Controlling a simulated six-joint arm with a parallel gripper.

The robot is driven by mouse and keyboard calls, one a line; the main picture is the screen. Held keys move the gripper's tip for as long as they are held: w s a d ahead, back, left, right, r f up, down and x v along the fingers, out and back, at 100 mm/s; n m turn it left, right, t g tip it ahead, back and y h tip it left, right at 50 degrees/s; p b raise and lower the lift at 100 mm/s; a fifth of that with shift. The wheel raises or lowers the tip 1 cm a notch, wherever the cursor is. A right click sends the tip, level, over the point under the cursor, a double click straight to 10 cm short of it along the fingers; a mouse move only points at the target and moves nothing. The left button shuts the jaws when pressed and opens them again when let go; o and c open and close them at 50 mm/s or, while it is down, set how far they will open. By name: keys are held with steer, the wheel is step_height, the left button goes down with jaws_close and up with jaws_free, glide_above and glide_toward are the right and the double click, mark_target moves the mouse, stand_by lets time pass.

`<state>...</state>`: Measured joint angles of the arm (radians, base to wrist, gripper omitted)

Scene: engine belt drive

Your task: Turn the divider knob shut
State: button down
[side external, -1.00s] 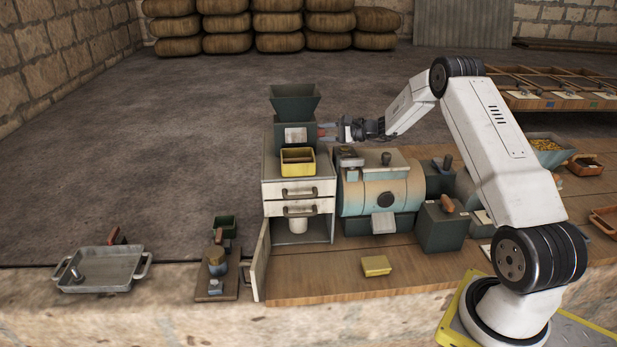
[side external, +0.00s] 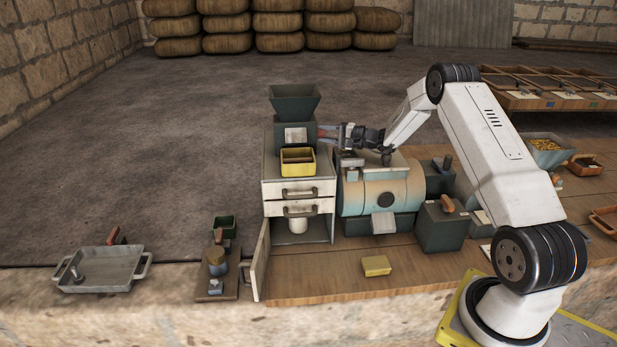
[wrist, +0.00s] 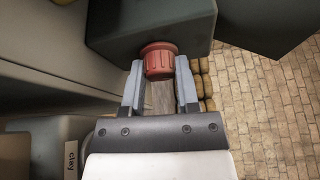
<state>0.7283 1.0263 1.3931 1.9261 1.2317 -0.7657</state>
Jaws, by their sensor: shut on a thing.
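The red ribbed divider knob (wrist: 159,56) sticks out of the side of the dark green hopper box (wrist: 115,25) in the wrist view. My gripper (wrist: 160,68) has one grey finger on each side of the knob and is shut on it. In the side view my gripper (side external: 328,131) reaches in level from the right to the box's right side, under the hopper (side external: 295,97). The fingers mostly hide the knob there. I cannot read the knob's turn position.
The box stands on a white drawer cabinet (side external: 270,190) with a yellow bin (side external: 297,170) at its front. A round drum machine (side external: 375,195) sits close below my wrist. A "clay" label (wrist: 71,158) shows at the lower left of the wrist view.

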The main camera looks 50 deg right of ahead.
steer(key=shift+c, duration=1.7)
jaws_free()
steer(key=shift+s, duration=0.15)
steer(key=shift+v, duration=3.8)
